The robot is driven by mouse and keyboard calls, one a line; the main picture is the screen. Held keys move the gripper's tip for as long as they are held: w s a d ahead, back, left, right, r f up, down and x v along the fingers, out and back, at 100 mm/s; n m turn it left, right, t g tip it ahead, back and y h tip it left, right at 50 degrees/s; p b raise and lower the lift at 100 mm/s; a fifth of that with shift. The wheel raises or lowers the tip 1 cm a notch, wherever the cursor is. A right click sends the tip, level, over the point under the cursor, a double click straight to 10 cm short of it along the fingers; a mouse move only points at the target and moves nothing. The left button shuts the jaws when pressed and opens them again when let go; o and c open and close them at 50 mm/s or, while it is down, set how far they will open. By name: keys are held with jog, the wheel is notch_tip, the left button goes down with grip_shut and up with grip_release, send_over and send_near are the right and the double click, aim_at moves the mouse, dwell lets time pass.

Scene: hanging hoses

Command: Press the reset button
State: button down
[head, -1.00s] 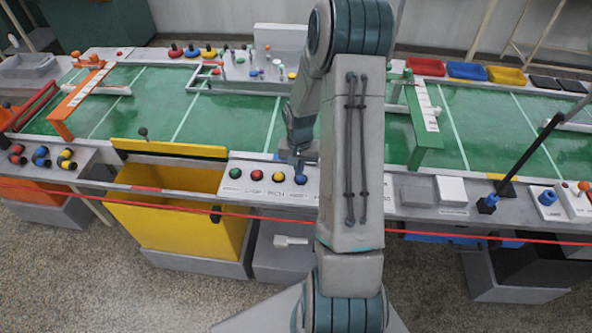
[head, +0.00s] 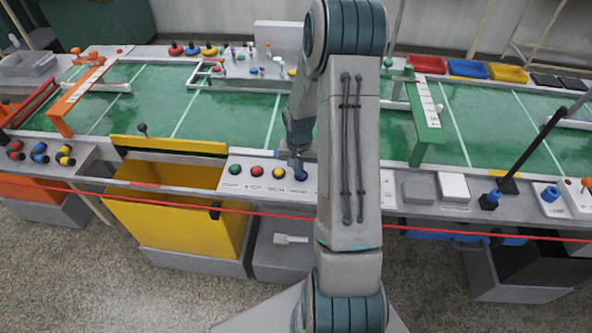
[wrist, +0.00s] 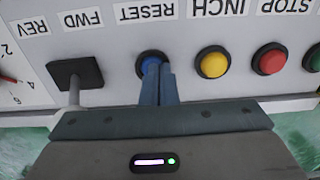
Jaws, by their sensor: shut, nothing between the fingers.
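The reset button is a round blue button (wrist: 152,62) in a dark ring, under the upside-down RESET label (wrist: 147,12) in the wrist view. My gripper (wrist: 158,70) is shut and empty. Its closed fingertips overlap the near part of the blue button in the wrist view. In the head view my gripper (head: 300,172) points down at the blue button. I cannot tell whether the tips touch or press it.
A yellow button (wrist: 212,62), a red button (wrist: 270,59) and a green button (head: 235,169) share the panel. A lever on a black plate (wrist: 75,73) sits left of the reset button in the wrist view. A red line (head: 230,210) runs across the front.

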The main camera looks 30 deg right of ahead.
jog(key=shift+s+f, duration=0.5)
jog(key=shift+f, duration=0.15)
jog(key=shift+w+r+p, duration=0.1)
jog(key=shift+r+p, duration=0.2)
jog(key=shift+r, duration=0.15)
notch_tip(320, 180, up, 14)
jog(key=p, duration=0.1)
jog(key=shift+w+r, duration=0.2)
jog(key=shift+w, duration=0.15)
jog(key=s+a+r+n+t, duration=0.1)
jog(key=s+a+r+n, duration=0.2)
jog(key=s+a+r, duration=0.3)
jog(key=s+a+r+n+t, duration=0.1)
jog(key=s+a+r+n, duration=0.2)
jog(key=s+a+r, duration=0.4)
jog(key=s+a, duration=0.2)
jog(key=s, duration=0.4)
jog(key=shift+s+r+n+t, duration=0.2)
jog(key=shift+r+n+t, duration=0.05)
jog(key=shift+n+t, duration=0.15)
